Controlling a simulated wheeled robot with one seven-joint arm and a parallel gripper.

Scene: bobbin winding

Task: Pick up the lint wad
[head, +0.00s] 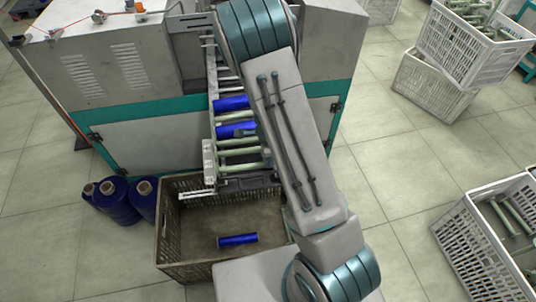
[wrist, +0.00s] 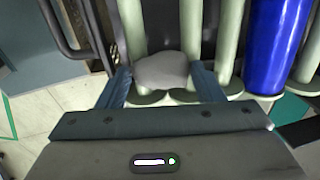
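The lint wad (wrist: 163,70) is a pale grey, rounded lump in the wrist view. It lies against pale green bobbins (wrist: 135,30), near their flanged ends. My gripper (wrist: 160,72) is open, with one finger on each side of the wad. A narrow gap seems to show between the wad and each finger; whether either finger touches it I cannot tell.
In the head view, the bobbin chute (head: 240,152) runs down from the machine (head: 150,130) to a crate (head: 175,240) with one blue bobbin (head: 238,240) inside. Blue cones (head: 115,203) stand left; white crates (head: 430,85) stand right.

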